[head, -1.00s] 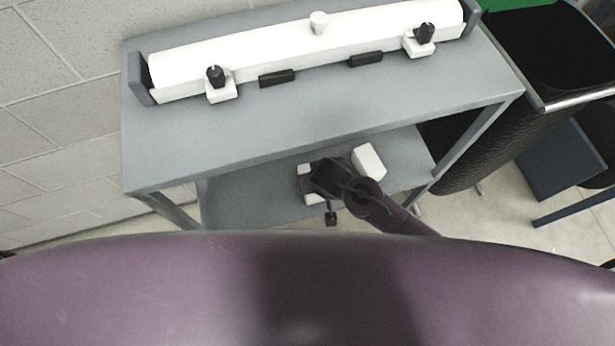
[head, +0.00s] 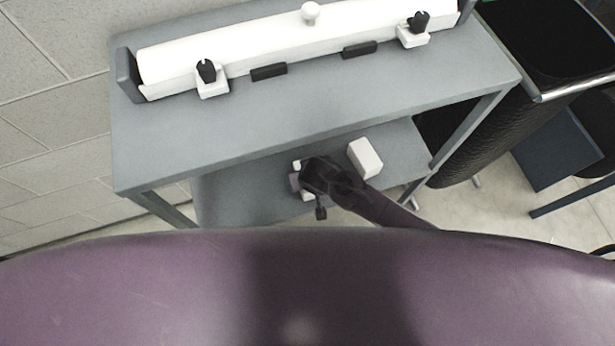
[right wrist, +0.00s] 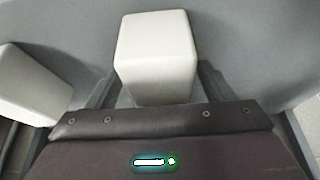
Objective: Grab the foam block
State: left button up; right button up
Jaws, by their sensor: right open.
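Two plain white blocks sit on the lower grey shelf, and I cannot tell by look which is foam. One white block (right wrist: 155,58) stands between the two dark fingers of my right gripper (right wrist: 156,88) in the right wrist view. The fingers are apart, one on each side of it. In the head view my right gripper (head: 307,182) covers most of this block. The other white block (head: 365,158) stands clear to the right in the head view. It shows at the left edge of the right wrist view (right wrist: 38,85). My left gripper is not in view.
The upper grey shelf (head: 320,105) overhangs the back of the lower shelf (head: 235,195). It holds a long white roll (head: 240,50) and small white blocks with black knobs. A grey leg stands at the right, with a black bin (head: 490,130) beyond. A block wall is at left.

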jog(key=shift+f, duration=0.15)
jog(key=c, duration=1)
